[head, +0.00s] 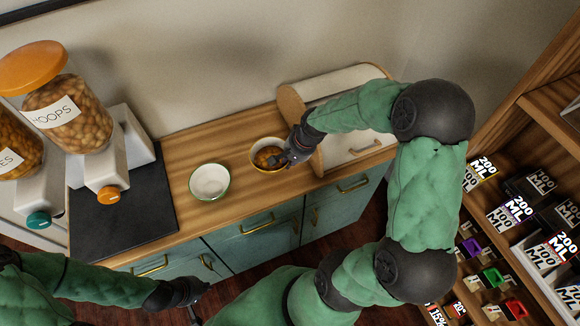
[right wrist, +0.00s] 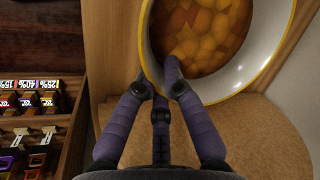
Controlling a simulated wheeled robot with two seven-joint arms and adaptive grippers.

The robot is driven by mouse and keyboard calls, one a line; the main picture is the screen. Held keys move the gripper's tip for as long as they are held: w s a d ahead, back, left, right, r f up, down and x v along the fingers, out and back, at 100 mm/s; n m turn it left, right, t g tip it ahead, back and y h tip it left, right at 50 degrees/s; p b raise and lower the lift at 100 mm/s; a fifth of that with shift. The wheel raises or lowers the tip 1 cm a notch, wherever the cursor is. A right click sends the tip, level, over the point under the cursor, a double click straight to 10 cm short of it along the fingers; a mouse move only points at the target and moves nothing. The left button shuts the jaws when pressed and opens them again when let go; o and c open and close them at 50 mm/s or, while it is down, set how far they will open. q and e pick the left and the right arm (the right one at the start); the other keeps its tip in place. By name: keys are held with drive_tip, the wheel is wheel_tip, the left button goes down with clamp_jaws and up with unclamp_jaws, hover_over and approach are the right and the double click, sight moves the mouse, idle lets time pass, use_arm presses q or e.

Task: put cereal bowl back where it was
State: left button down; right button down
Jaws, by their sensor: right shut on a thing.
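The cereal bowl (head: 254,166), white with a yellow rim and filled with brown-orange cereal, is at the wooden counter beside the bread box. My right gripper (head: 283,160) is shut on its right-hand side. In the right wrist view the bowl (right wrist: 262,84) fills the upper middle, and the gripper (right wrist: 165,80) is at its near rim, with one finger over the inside. I cannot tell whether the bowl's base touches the counter. My left gripper (head: 193,297) is low in the head view, in front of the cabinets and away from the bowl; its fingers are too dark to read.
A white bowl with a green rim (head: 210,181) stands left of the cereal bowl. Cereal dispensers (head: 68,113) are at the left by a dark mat (head: 125,200). A bread box (head: 345,148) is close on the right. Shelves of labelled items (head: 515,215) are far right.

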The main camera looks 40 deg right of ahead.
drive_tip(key=shift+w+d+f+b, duration=0.15)
drive_tip(key=shift+f+b, duration=0.2)
drive_tip(key=shift+f, duration=0.65)
drive_tip(key=shift+w+d+f+b, duration=0.15)
drive_tip(key=shift+f+b, duration=0.15)
drive_tip(key=shift+f, duration=0.65)
drive_tip(key=shift+s, duration=0.1)
drive_tip(key=shift+f, duration=0.2)
drive_tip(key=c, duration=1.3)
unclamp_jaws()
drive_tip(key=shift+c, duration=0.2)
drive_tip(key=shift+r, duration=0.5)
drive_tip(key=p+v, duration=0.2)
drive_tip(key=v, duration=0.9)
drive_tip(key=shift+s+p, duration=0.2)
drive_tip(key=shift+p, duration=0.2)
drive_tip(key=shift+d+r, duration=0.1)
